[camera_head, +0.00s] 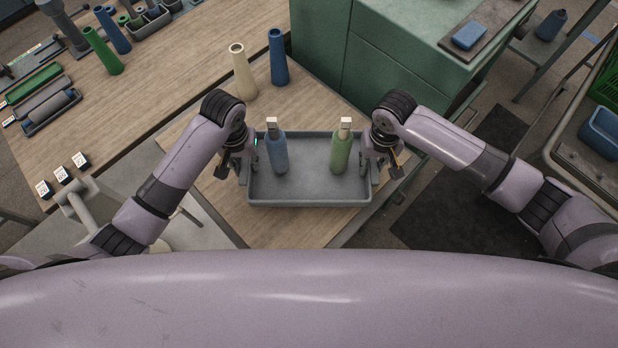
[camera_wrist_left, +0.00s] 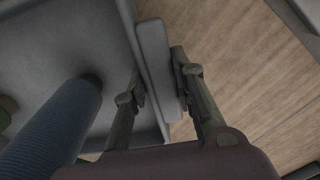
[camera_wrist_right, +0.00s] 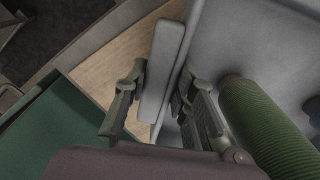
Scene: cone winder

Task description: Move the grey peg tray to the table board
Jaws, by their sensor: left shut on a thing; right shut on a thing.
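The grey peg tray (camera_head: 310,188) is in the middle of the head view, over a wooden table board (camera_head: 225,212). I cannot tell whether it touches the board. A blue cone (camera_head: 277,152) and a green cone (camera_head: 341,154) stand upright in it. My left gripper (camera_head: 236,168) is shut on the tray's left wall, and the left wrist view shows its fingers (camera_wrist_left: 158,92) on both sides of that wall. My right gripper (camera_head: 382,168) is shut on the tray's right wall, seen between its fingers in the right wrist view (camera_wrist_right: 160,90).
A cream cone (camera_head: 243,72) and a blue cone (camera_head: 278,58) stand behind the tray. A green cabinet (camera_head: 385,70) stands at the back right. The long wooden table (camera_head: 160,90) at left carries more cones, small trays and labelled blocks (camera_head: 62,175).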

